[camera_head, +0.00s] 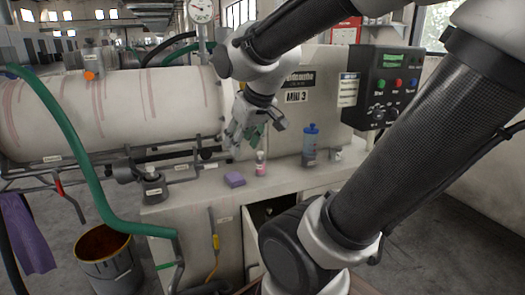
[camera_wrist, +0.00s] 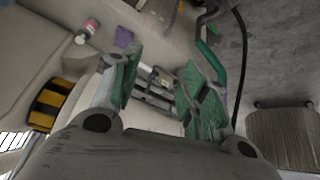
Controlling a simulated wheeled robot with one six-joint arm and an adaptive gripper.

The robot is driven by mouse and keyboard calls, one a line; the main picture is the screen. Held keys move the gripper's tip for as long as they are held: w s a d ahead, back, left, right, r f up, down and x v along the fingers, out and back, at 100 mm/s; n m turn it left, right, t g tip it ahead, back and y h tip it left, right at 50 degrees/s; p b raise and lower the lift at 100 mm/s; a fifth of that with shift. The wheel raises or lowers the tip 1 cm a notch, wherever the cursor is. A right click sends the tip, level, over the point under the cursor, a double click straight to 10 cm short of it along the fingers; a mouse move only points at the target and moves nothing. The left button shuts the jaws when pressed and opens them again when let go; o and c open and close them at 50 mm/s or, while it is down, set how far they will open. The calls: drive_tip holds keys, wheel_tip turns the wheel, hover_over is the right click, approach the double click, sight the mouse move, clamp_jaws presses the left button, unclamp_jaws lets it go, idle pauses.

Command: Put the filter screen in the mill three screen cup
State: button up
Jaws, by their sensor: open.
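My gripper (camera_head: 243,135) hangs above the ledge of the machine marked Mill 3 (camera_head: 297,97), in front of its body. In the wrist view its green-padded fingers (camera_wrist: 163,78) stand wide apart, with nothing held between them. Grey rails and fittings (camera_wrist: 155,88) show beyond the gap. A dark, labelled metal fitting (camera_head: 152,187) stands at the ledge's left end; I cannot tell whether it is the screen cup. I cannot make out the filter screen in either view.
A green hose (camera_head: 87,170) runs down the left side, beside a bucket (camera_head: 110,270). A control panel (camera_head: 388,85) is at right.

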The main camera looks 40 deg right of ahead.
drive_tip(key=s+g, duration=0.1)
drive_tip(key=s, duration=0.8)
drive_tip(key=shift+a+r+g, duration=0.2)
drive_tip(key=shift+a+g, duration=0.2)
drive_tip(key=shift+a, duration=0.05)
idle(0.4)
